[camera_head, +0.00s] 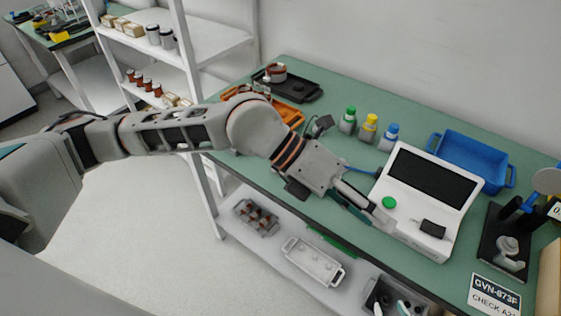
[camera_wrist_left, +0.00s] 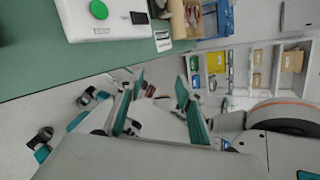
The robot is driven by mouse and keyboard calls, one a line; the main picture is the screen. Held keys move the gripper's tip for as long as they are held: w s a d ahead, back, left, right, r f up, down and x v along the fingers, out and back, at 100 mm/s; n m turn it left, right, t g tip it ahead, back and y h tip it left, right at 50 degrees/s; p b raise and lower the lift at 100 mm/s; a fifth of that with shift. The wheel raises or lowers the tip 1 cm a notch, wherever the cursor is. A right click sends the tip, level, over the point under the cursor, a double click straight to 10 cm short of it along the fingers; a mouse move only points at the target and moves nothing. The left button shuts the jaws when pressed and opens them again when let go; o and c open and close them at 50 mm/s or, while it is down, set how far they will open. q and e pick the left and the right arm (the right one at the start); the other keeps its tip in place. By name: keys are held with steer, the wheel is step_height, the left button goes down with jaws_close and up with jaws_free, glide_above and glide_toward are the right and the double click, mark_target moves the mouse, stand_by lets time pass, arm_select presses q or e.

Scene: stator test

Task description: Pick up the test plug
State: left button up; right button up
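A small black block (camera_head: 433,228), perhaps the test plug, sits on the front right of the white tester (camera_head: 408,238); it also shows in the left wrist view (camera_wrist_left: 139,17). I cannot tell it from a fixed part of the tester. A blue cable (camera_head: 362,170) runs from the tester's left side behind my left gripper. My left gripper (camera_head: 370,212) is beside the tester's front left corner, above the bench's front edge. In the left wrist view its teal fingers (camera_wrist_left: 160,100) are apart with nothing between them.
The green bench (camera_head: 330,85) holds three capped bottles (camera_head: 369,128), a blue bin (camera_head: 470,158), an orange tray (camera_head: 288,112) and a black tray (camera_head: 300,90). A black stand (camera_head: 500,245) is right of the tester. A white tray (camera_head: 314,262) lies on the lower shelf.

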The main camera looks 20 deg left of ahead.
arm_select(q)
steer(key=w+a+f+n+t+y, duration=0.25)
steer(key=w+a+y, duration=0.25)
steer(key=w+a, duration=0.5)
steer(key=w+a+f+n+t+y, duration=0.1)
steer(key=w+a+f+t+y, duration=0.3)
steer(key=a, duration=1)
steer(key=shift+g+y, duration=0.45)
steer(key=shift+y, duration=0.15)
steer(key=w+f, duration=0.1)
steer(key=w+d+f, duration=0.1)
steer(key=w, duration=0.1)
steer(key=w+d+f, duration=0.1)
steer(key=f, duration=0.1)
steer(key=shift+w, duration=0.3)
steer(key=shift+r, duration=0.1)
jaws_close()
